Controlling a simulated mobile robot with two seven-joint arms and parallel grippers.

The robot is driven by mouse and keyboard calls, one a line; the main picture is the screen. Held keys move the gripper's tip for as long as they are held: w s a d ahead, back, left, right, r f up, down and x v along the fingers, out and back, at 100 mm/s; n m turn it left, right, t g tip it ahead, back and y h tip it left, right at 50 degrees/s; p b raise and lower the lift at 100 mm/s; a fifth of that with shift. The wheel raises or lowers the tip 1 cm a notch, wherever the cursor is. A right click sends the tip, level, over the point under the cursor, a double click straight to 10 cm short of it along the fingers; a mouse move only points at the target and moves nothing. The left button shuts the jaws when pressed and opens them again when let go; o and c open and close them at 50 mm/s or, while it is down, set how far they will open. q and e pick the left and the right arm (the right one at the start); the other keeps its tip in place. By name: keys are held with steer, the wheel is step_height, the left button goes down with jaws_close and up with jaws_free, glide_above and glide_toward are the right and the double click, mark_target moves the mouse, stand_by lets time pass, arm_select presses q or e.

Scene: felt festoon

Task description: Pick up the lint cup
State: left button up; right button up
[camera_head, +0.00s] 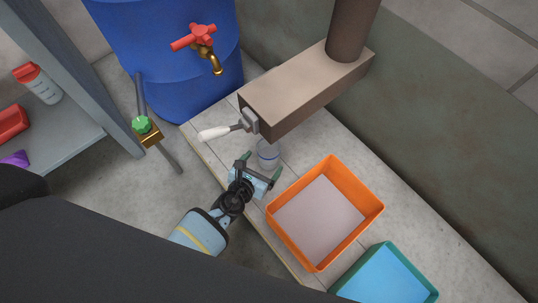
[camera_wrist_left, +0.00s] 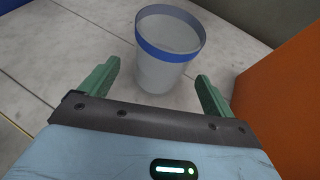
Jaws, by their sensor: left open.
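The lint cup (camera_head: 268,153) is a small translucent cup standing upright on the pale ledge, just below the brown box. In the left wrist view the cup (camera_wrist_left: 168,62) has a blue band around its rim and stands just beyond the fingertips. My left gripper (camera_head: 259,170) is open, with its green fingers spread towards the cup. In the left wrist view the open gripper (camera_wrist_left: 157,85) has one finger on each side of the cup's lower part, and nothing is held. My right gripper is not in either view.
An orange tray (camera_head: 327,262) stands close to the right of the cup, with a teal tray (camera_head: 432,291) beyond it. A brown box (camera_head: 300,92) with a white-handled lever (camera_head: 216,132) overhangs the ledge. A blue barrel (camera_head: 160,60) and a green-handled valve (camera_head: 142,124) are at left.

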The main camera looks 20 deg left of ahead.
mark_target(269, 155)
arm_select(q)
steer(key=shift+b+x, duration=0.7)
steer(key=shift+x, duration=0.7)
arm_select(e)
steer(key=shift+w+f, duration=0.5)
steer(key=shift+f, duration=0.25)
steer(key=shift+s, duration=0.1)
arm_select(q)
steer(key=c, duration=1.3)
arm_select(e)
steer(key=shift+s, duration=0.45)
arm_select(q)
steer(key=shift+r, duration=0.2)
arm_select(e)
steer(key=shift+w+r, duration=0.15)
